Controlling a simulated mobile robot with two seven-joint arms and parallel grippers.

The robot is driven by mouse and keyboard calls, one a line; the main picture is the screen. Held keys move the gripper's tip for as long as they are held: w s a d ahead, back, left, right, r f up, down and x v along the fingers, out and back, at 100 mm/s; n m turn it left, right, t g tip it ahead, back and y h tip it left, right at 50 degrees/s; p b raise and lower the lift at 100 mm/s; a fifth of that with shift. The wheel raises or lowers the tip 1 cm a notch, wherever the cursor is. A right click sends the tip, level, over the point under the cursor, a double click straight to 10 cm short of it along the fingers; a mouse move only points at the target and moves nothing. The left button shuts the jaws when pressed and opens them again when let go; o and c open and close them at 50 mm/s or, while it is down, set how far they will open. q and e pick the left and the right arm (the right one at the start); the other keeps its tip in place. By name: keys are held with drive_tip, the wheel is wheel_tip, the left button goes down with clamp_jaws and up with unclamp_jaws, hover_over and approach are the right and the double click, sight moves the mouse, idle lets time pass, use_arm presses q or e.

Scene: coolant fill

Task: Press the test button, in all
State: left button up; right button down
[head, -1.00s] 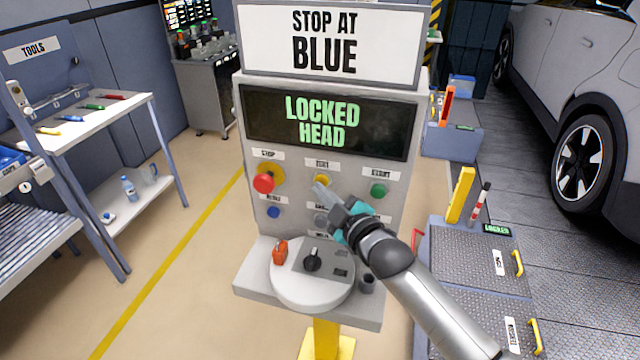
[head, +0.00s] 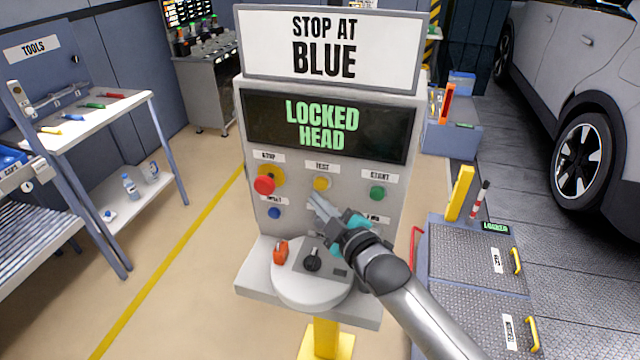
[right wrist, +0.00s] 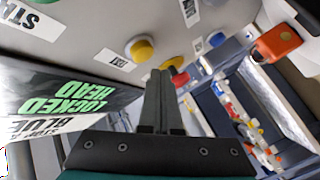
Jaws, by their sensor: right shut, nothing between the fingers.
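The yellow test button (head: 320,184) sits under the TEST label on the grey console (head: 300,222). It also shows in the right wrist view (right wrist: 140,48), just beyond the fingertips. My right gripper (head: 315,199) is shut and empty, its tips just below the button in the head view and seemingly apart from it. The fingers (right wrist: 160,85) also show in the right wrist view. The display (head: 325,125) reads LOCKED HEAD in green. The sign (head: 330,47) above reads STOP AT BLUE. My left gripper is out of view.
A red stop button (head: 264,185) is left of the test button, a green start button (head: 377,193) right, a blue button (head: 274,213) below. A round plate (head: 290,292) with a black knob (head: 312,259) and an orange piece (head: 281,252) sits on the ledge.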

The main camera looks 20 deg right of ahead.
drive_tip(key=s+a+p, duration=0.2)
drive_tip(key=s, duration=0.1)
drive_tip(key=shift+s+a+r, duration=0.1)
drive_tip(key=shift+s+a, duration=0.05)
drive_tip(key=shift+s, duration=0.1)
idle(0.7)
